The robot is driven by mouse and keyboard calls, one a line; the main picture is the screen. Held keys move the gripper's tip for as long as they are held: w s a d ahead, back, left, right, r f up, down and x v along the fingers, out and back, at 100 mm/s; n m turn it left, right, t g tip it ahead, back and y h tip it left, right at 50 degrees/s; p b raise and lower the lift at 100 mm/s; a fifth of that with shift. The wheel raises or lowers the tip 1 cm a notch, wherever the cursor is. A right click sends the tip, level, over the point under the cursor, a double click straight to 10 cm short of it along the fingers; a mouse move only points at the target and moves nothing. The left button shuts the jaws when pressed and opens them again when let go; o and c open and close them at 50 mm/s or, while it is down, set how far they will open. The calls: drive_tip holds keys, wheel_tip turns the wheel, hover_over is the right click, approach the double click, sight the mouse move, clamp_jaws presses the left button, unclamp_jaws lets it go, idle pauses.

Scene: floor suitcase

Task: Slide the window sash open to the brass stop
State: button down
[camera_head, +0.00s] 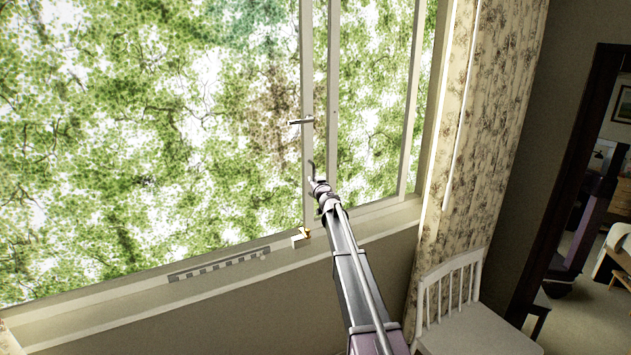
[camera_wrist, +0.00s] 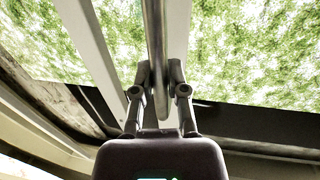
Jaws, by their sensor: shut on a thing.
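The window sash has a pale vertical stile (camera_head: 307,80), with a second pale upright (camera_head: 333,90) just right of it. My gripper (camera_head: 316,183) is at the lower part of these uprights. In the wrist view my gripper (camera_wrist: 160,75) is shut on a grey metal handle bar (camera_wrist: 154,30), with one finger on each side of it. In the head view my gripper and arm hide much of the handle. The small brass stop (camera_head: 304,232) is on the sill, below and left of my gripper, beside a white block.
A grey and white marked strip (camera_head: 220,265) lies along the sill (camera_head: 130,293). A short metal latch (camera_head: 300,122) sticks out from the stile above my gripper. A patterned curtain (camera_head: 490,110) hangs at the right, with a white chair (camera_head: 460,310) below it.

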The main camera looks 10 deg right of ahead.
drive_tip(key=c, duration=0.6)
unclamp_jaws()
drive_tip(key=shift+a, duration=0.2)
drive_tip(key=shift+c, duration=0.2)
drive_tip(key=shift+d, duration=0.15)
drive_tip(key=shift+s, duration=0.15)
drive_tip(key=s, duration=1.1)
drive_tip(key=shift+s+d, duration=0.35)
